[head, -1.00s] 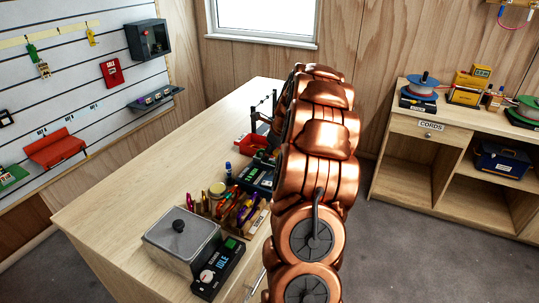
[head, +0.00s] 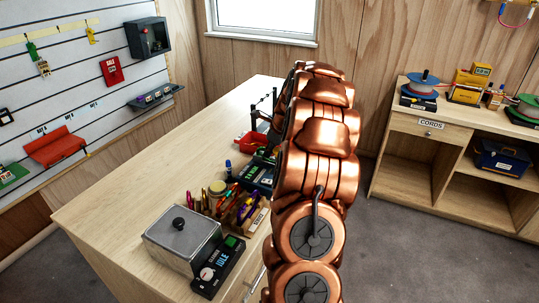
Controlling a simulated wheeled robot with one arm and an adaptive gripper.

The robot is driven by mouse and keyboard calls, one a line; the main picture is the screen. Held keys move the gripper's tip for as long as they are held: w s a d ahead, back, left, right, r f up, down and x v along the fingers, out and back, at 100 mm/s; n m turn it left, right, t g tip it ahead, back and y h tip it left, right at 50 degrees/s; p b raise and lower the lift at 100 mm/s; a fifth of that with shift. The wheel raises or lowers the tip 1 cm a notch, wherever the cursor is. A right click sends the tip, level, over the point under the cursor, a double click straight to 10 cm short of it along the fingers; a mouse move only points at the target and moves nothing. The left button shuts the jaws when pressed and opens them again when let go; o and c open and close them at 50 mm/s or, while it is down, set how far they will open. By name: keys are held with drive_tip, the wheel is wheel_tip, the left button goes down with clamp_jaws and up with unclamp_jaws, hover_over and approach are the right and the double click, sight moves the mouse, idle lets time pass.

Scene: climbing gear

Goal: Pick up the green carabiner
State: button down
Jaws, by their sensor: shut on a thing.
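My copper arm (head: 318,135) stands in the middle of the head view, over the right side of the long wooden bench. My gripper is hidden, so I cannot see its jaws or what is between them. I cannot make out the green carabiner for sure. A small green item (head: 31,49) hangs at the upper left of the wall panel, too small to identify.
On the bench (head: 130,190) are a grey lidded box (head: 182,240), a black device (head: 218,268), a wooden holder of coloured pens and a red tray (head: 245,143). A shelf unit labelled CORDS (head: 431,124) stands right. The bench's left side is clear.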

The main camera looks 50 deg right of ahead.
wheel_tip(320, 180, up, 9)
drive_tip(key=b, duration=0.3)
drive_tip(key=shift+f, duration=0.15)
drive_tip(key=shift+r, duration=0.65)
drive_tip(key=c, duration=1.8)
unclamp_jaws()
clamp_jaws()
